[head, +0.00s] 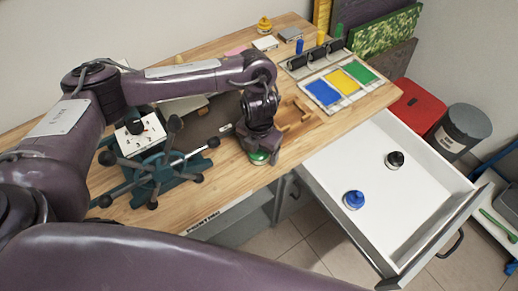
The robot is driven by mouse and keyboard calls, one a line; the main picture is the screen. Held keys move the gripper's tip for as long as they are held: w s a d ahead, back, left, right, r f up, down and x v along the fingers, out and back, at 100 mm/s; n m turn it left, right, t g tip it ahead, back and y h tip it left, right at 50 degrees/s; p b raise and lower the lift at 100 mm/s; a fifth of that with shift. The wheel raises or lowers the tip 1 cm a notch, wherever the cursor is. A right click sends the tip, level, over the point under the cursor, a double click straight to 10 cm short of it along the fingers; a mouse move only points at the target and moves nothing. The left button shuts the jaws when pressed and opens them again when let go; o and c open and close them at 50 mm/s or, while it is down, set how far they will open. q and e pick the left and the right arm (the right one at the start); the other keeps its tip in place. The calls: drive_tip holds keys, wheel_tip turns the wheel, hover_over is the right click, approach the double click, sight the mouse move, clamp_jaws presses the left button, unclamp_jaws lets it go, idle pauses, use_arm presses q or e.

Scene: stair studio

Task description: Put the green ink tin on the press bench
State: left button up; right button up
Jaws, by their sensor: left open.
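The green ink tin (259,158) stands on the wooden press bench (225,178), near its front edge and to the right of the press. My left gripper (260,149) is directly above the tin, pointing down, with its jaws open. The gripper hides most of the tin, so I see only its green lower part. I cannot tell whether the fingers touch it. My right gripper is not in view.
A teal press (155,170) with spoked handles stands left of the tin. An open white drawer (425,205) at the right holds a blue tin (353,200) and a black tin (395,160). A tray (345,82) with blue, yellow and green panels lies behind.

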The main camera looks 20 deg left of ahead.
use_arm(q)
drive_tip(key=shift+r, duration=0.1)
wheel_tip(320, 180, up, 10)
drive_tip(key=shift+r+p, duration=0.25)
drive_tip(key=shift+p, duration=0.35)
drive_tip(key=shift+r, duration=0.8)
